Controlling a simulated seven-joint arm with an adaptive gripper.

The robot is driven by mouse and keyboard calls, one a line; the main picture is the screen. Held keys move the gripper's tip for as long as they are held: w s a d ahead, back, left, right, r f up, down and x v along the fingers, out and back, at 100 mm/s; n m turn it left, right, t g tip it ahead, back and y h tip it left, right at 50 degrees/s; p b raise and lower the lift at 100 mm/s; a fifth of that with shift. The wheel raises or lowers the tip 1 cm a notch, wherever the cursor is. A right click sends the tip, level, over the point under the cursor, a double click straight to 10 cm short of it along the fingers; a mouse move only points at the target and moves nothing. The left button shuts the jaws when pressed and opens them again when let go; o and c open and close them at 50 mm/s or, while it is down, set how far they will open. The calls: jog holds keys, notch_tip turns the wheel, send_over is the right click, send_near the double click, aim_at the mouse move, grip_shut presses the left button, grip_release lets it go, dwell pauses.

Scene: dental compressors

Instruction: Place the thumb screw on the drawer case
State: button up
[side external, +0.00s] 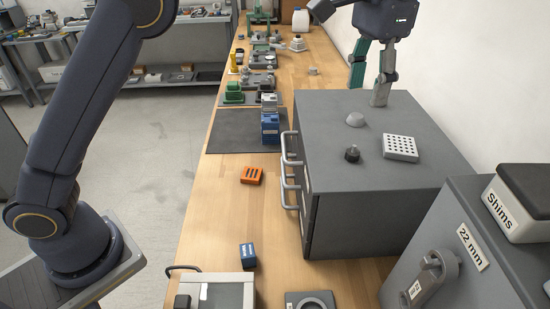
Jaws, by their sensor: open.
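The grey drawer case (420,180) stands on the right side of the bench, with its handles facing left. A small black knobbed piece (352,154), which looks like the thumb screw, stands on the case's top near the front left. My gripper (368,88) is open, at the back of the case and well apart from the black piece. One fingertip shows over the back part of the top; the other finger's lower end is hidden behind the case. I see nothing between the fingers.
A grey dome (355,119) and a light perforated block (400,147) also sit on the case. An orange slotted block (251,175) and a blue box (248,255) lie left of it. A grey cabinet (460,260) bearing a Shims box (520,200) stands front right.

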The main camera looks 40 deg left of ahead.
jog(key=s+a+r+n+t, duration=0.1)
jog(key=s+a+r, duration=0.1)
jog(key=s+a, duration=0.35)
jog(key=s+a+r+n+t, duration=0.1)
jog(key=s+a+r+t, duration=0.1)
jog(key=a, duration=0.7)
jog(key=s+a+f+n+t, duration=0.1)
jog(key=s+a+f, duration=0.4)
jog(key=s, duration=0.3)
jog(key=s+a+f+n+t, duration=0.1)
jog(key=s+a+f+n, duration=0.1)
jog(key=s+a+f, duration=0.3)
jog(key=s+f, duration=0.1)
jog(key=s, duration=0.2)
jog(key=shift+f+t, duration=0.15)
jog(key=shift+t, duration=0.15)
